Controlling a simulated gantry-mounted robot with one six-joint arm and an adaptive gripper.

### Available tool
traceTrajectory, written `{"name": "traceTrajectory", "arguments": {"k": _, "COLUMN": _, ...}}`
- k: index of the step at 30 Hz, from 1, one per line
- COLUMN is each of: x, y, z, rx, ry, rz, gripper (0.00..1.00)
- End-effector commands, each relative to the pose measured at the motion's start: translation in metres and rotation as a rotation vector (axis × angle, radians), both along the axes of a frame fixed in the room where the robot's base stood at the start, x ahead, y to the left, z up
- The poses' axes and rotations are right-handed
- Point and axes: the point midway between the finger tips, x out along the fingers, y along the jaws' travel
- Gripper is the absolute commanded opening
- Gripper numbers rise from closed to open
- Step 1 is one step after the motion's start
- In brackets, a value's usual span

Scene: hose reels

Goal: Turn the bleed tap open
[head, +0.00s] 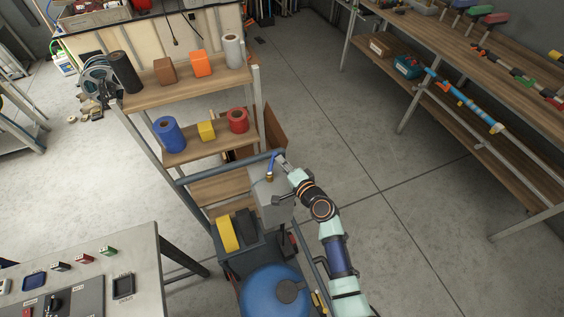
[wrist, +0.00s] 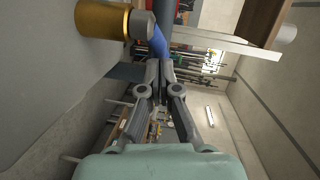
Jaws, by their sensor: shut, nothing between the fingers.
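The bleed tap has a brass body (head: 269,178) and a blue lever (head: 272,162), on top of a grey box (head: 268,202) in the head view. In the wrist view the brass body (wrist: 102,20) is large at the upper left, with a grey end piece (wrist: 142,25) and the blue lever (wrist: 158,42) beside it. My gripper (head: 282,161) is right next to the lever. In the wrist view its fingers (wrist: 159,68) are together and hold nothing. The fingertips lie just below the lever in that picture; I cannot tell whether they touch it.
A shelf (head: 185,93) with coloured rolls stands left of the tap. A blue tank (head: 272,292) and a yellow block (head: 227,233) are in front. A control desk (head: 120,262) is at the lower left. Open floor (head: 350,170) lies to the right, before a long workbench (head: 500,70).

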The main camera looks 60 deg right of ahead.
Motion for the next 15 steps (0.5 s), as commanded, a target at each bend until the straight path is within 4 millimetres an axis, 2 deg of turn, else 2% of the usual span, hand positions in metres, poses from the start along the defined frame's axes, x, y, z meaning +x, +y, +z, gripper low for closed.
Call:
{"name": "traceTrajectory", "arguments": {"k": 8, "x": 0.0004, "y": 0.0000, "z": -0.0004, "rx": 0.000, "ry": 0.000, "rz": 0.000, "gripper": 0.00}}
{"name": "traceTrajectory", "arguments": {"k": 15, "x": 0.0094, "y": -0.0039, "z": -0.0004, "rx": 0.000, "ry": 0.000, "rz": 0.001, "gripper": 0.00}}
